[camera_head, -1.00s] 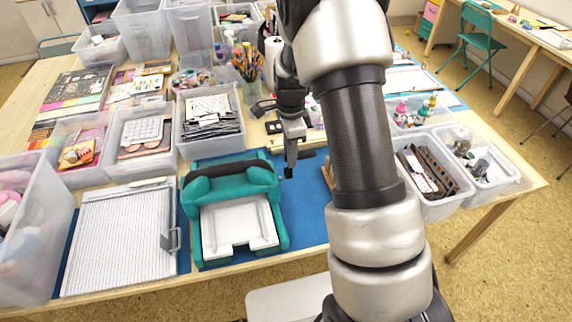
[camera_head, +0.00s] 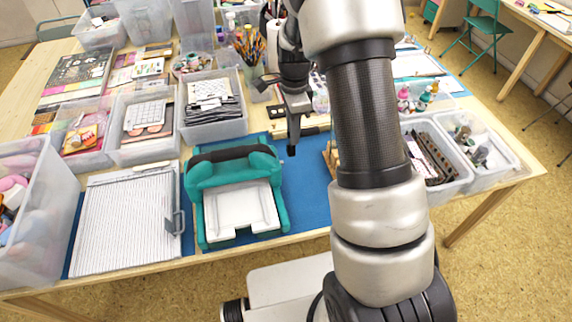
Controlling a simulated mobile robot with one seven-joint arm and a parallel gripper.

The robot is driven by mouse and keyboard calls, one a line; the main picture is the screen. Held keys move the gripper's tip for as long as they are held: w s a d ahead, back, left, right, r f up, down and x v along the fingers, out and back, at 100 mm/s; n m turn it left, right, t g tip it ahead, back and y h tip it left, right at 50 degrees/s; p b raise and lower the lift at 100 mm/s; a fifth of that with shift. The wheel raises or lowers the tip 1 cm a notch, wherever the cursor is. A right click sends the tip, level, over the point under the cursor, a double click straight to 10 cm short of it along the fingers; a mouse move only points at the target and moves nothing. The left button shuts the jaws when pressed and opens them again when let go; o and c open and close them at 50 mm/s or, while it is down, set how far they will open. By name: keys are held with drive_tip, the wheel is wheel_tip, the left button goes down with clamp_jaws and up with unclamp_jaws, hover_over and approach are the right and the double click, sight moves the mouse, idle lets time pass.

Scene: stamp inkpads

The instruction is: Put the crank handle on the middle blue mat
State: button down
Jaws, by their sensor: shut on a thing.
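My gripper (camera_head: 292,135) hangs with its fingers pointing down, just right of the back of the teal die-cutting machine (camera_head: 201,172). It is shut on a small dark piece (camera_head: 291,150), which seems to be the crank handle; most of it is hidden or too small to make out. The middle blue mat (camera_head: 305,195) lies under the machine, with a bare strip to its right. The gripper and the piece are over the back part of this strip, and seem to be above the mat, not touching it.
A scoring board (camera_head: 125,225) lies left of the machine. A small wooden item (camera_head: 331,158) stands at the right of the bare strip, partly behind my arm. Clear bins (camera_head: 440,200) are farther right, and a bin of stamps (camera_head: 212,130) is behind the machine.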

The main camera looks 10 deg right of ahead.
drive_tip(key=shift+s+d+f+b, duration=0.2)
drive_tip(key=shift+f+b, duration=0.7)
drive_tip(key=shift+f, duration=1.5)
drive_tip(key=shift+w+d+f+b, duration=0.1)
drive_tip(key=shift+d+f+b, duration=0.2)
drive_tip(key=shift+f+b, duration=1.4)
drive_tip(key=shift+s+d+f+b, duration=0.15)
drive_tip(key=shift+d+f, duration=0.1)
drive_tip(key=shift+f, duration=2.85)
drive_tip(key=shift+f, duration=0.15)
drive_tip(key=c, duration=1.5)
unclamp_jaws()
drive_tip(key=shift+c, duration=0.2)
